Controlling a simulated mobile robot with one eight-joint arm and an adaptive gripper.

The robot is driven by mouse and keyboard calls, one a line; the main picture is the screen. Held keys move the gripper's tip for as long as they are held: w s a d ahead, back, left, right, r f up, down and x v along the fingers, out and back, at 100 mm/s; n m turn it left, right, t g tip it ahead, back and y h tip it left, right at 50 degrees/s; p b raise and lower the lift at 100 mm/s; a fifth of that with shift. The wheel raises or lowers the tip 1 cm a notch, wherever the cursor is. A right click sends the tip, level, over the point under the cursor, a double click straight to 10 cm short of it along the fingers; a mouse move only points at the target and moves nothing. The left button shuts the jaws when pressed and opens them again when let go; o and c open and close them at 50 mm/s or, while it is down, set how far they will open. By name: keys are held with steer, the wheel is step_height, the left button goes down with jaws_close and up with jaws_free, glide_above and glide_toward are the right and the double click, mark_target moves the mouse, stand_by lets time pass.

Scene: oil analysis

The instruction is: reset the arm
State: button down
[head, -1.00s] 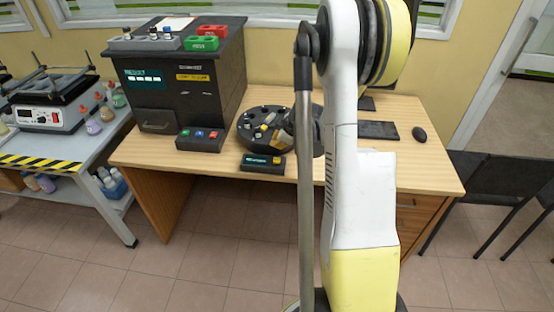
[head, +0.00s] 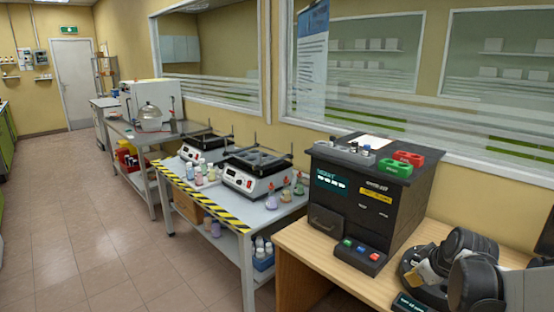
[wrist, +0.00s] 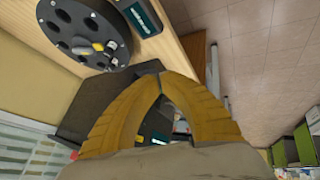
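My gripper (wrist: 150,78) shows in the wrist view as two yellow ribbed fingers that arch together. Their tips meet and nothing is held between them. A gap lower down between the fingers shows the dark surfaces behind. In the head view dark rounded parts of my arm (head: 476,285) cover the right end of the wooden desk. A round black carousel (wrist: 68,46) with holes and a few small vials lies on the desk, apart from the fingertips in the wrist view. In the head view my arm hides part of it.
A black analyser (head: 345,200) stands on the wooden desk (head: 290,240), with green (head: 394,169) and red (head: 408,157) racks on top and a button box (head: 360,256) in front. Left is a metal bench (head: 225,212) with hot plates and bottles. The floor (head: 110,230) at left is clear.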

steer(key=s+a+r+m, duration=0.2)
steer(key=s+a+r, duration=0.1)
steer(key=s+a, duration=0.6)
steer(key=s+a+r+m, duration=0.2)
steer(key=s+a+r, duration=0.1)
steer(key=s+a, duration=0.7)
steer(key=shift+s+a+r+m+y, duration=0.3)
steer(key=shift+a+m+y, duration=0.1)
steer(key=shift+a, duration=0.55)
steer(key=shift+w, duration=0.1)
